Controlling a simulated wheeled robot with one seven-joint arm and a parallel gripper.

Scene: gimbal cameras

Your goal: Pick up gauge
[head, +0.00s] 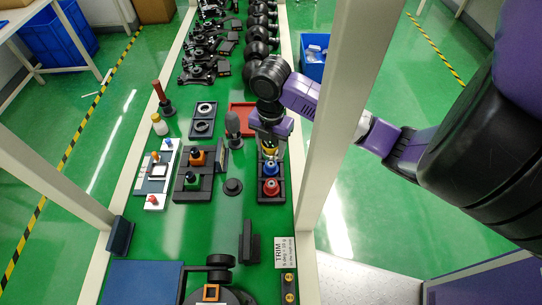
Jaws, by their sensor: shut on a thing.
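My gripper (269,135) points down over the far end of a black rack (271,198) at the centre right of the head view. It is shut on a small gauge (268,151), of which a yellow part shows just below the fingers. The fingers and the top of the gauge are mostly hidden by my wrist, and I cannot tell whether the gauge is clear of the rack. A blue-topped piece (271,169) and a red-topped piece (271,187) stand in the same rack, nearer the camera.
A black block with orange (197,158) and green (193,180) pieces stands to the left. A dark round-headed tool (233,123) and red tray (242,118) are close to my gripper. A white frame post (335,110) stands right. Green bench is bare around (210,225).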

